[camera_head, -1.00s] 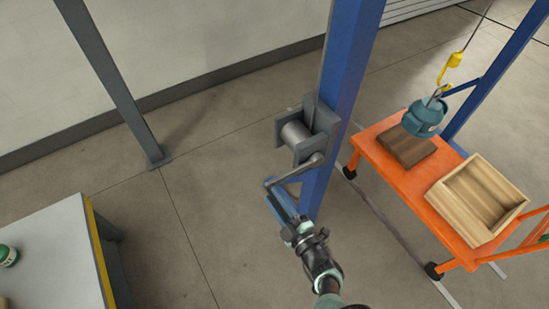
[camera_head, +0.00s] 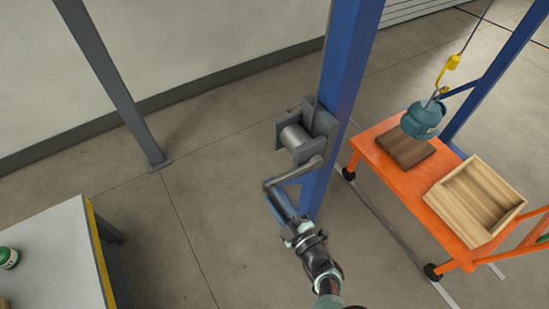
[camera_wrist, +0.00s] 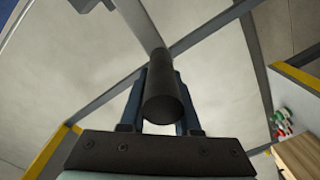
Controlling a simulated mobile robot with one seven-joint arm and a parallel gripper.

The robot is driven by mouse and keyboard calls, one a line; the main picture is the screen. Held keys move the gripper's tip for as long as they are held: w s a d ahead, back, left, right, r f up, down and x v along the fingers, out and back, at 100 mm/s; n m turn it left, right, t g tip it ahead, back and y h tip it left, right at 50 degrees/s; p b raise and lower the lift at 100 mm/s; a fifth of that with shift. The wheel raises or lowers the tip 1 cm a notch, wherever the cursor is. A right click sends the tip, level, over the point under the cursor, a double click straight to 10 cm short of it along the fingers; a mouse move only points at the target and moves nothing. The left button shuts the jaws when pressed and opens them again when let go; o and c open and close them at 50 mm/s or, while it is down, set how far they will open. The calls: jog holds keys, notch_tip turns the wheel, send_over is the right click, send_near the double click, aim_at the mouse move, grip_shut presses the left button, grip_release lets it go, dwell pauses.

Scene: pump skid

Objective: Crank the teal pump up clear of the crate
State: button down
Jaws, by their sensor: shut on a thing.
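The teal pump (camera_head: 422,120) hangs from a yellow hook (camera_head: 445,75) on a cable, over a brown wooden block on the orange cart. The open wooden crate (camera_head: 474,201) stands on the same cart, to the right of and nearer than the pump. The grey winch (camera_head: 296,136) is fixed to the blue post, with its crank arm (camera_head: 295,174) reaching down and left. My gripper (camera_head: 283,208) is shut on the crank handle, whose dark round grip (camera_wrist: 162,98) lies between the fingers in the wrist view. The pump's underside is not clearly visible.
The blue post (camera_head: 346,75) stands close behind the winch. The orange cart (camera_head: 385,167) carries the brown block (camera_head: 406,148) and the crate. A grey table with a yellow edge (camera_head: 102,262) stands at lower left. Open floor lies between table and post.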

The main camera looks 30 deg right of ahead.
jog(key=shift+d+r+h, duration=0.15)
jog(key=shift+d+h, duration=0.05)
jog(key=shift+d, duration=0.3)
jog(key=shift+d+r+h, duration=0.15)
jog(key=shift+d+h, duration=0.05)
jog(key=shift+d, duration=0.25)
jog(key=c, duration=0.9)
grip_release()
jog(key=shift+c, duration=0.2)
jog(key=o, duration=0.4)
jog(key=shift+d+f, duration=0.1)
jog(key=shift+d, duration=0.15)
jog(key=shift+c, duration=0.2)
jog(key=shift+a, duration=0.1)
jog(key=shift+a, duration=0.4)
jog(key=shift+s, duration=0.1)
jog(key=s+p, duration=0.3)
jog(key=s, duration=0.9)
jog(key=shift+s+p, duration=0.3)
jog(key=shift+s, duration=0.05)
jog(key=shift+f, duration=0.1)
